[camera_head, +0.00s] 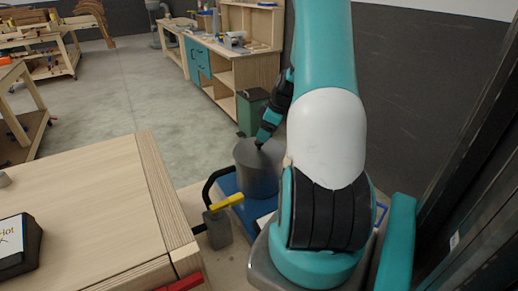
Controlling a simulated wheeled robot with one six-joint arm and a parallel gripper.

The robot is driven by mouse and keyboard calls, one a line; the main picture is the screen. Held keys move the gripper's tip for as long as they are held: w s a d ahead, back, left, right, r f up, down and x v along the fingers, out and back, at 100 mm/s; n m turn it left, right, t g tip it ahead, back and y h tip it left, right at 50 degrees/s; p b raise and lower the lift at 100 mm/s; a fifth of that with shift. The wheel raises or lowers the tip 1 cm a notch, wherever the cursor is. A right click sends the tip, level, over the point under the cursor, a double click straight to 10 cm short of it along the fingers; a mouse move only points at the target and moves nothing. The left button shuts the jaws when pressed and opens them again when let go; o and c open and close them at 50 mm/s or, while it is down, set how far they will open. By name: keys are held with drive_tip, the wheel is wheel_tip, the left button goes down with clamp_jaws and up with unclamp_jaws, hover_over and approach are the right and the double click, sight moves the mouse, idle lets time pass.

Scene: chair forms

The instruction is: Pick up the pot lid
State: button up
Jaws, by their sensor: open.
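A dark grey cylindrical pot (258,184) stands low beside the wooden table, on something blue. Its round grey top, which looks like the pot lid (246,156), sits level on the pot. My gripper (261,143) is at the end of the teal and black arm, pointing down at the middle of the lid. It is small in this view, and its fingers overlap the spot where a knob would be. I cannot tell whether they touch the lid. The pot's right side is partly hidden by my arm.
A light wooden table (90,215) fills the lower left, with a dark box (22,250) on it. A yellow-handled item (226,203) is left of the pot. A green bin (249,110) and a workbench (232,66) stand behind. Dark walls are at right; open floor is at left.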

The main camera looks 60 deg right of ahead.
sight(259, 148)
drive_tip(key=shift+w+a+f+p, duration=0.2)
drive_tip(key=shift+f+p, duration=0.1)
drive_tip(key=shift+p, duration=0.15)
drive_tip(key=shift+p+x, duration=1.05)
drive_tip(key=shift+x, duration=1.15)
drive_tip(key=shift+s+a, duration=0.1)
drive_tip(key=shift+a, duration=0.1)
drive_tip(key=c, duration=1.1)
drive_tip(key=shift+r, duration=0.15)
